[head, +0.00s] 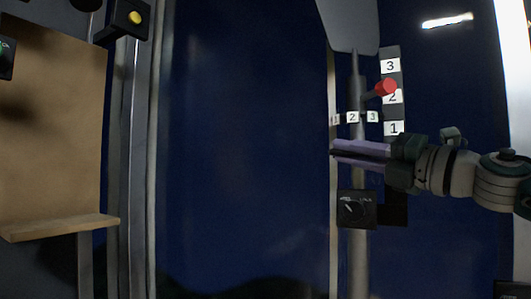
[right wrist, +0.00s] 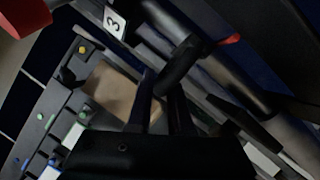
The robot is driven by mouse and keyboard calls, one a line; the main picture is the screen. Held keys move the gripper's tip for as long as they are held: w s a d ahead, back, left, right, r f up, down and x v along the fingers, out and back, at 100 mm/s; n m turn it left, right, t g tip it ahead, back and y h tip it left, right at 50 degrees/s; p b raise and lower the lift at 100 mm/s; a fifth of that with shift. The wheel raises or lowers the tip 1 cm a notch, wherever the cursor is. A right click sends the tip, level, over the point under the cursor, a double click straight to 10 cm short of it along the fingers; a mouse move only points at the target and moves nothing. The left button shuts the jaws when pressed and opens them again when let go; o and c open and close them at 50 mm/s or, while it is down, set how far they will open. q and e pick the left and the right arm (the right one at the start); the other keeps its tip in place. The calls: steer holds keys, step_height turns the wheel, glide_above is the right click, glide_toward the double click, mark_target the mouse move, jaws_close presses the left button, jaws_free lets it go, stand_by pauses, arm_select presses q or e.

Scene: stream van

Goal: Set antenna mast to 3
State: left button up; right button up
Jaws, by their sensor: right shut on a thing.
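The antenna mast (head: 356,95) is a grey upright pole right of centre in the head view. A red knob (head: 385,87) sticks out from it beside a vertical scale (head: 391,66) marked 3, 2, 1 from the top, between 3 and 2 and nearer 2. A small horizontal row of number tags (head: 352,117) crosses the mast. My right gripper (head: 337,152) reaches in from the right, just below those tags. In the right wrist view its fingers (right wrist: 163,100) are closed on a dark rounded bar (right wrist: 178,66). The left gripper is not seen.
A black box with a dial (head: 357,210) sits on the pole below my right gripper. A brown board with a wooden ledge (head: 60,228) and a box with a yellow button (head: 129,17) are at the left. A dark blue panel (head: 240,150) fills the middle, clear of objects.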

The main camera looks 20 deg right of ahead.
jaws_close()
steer(key=shift+r, duration=0.1)
steer(key=shift+a, duration=0.1)
stand_by(0.7)
steer(key=shift+r, duration=0.2)
step_height(320, 180, up, 18)
steer(key=p, duration=1.6)
steer(key=shift+f, duration=0.15)
steer(key=o, duration=0.6)
jaws_free()
steer(key=shift+f, duration=0.1)
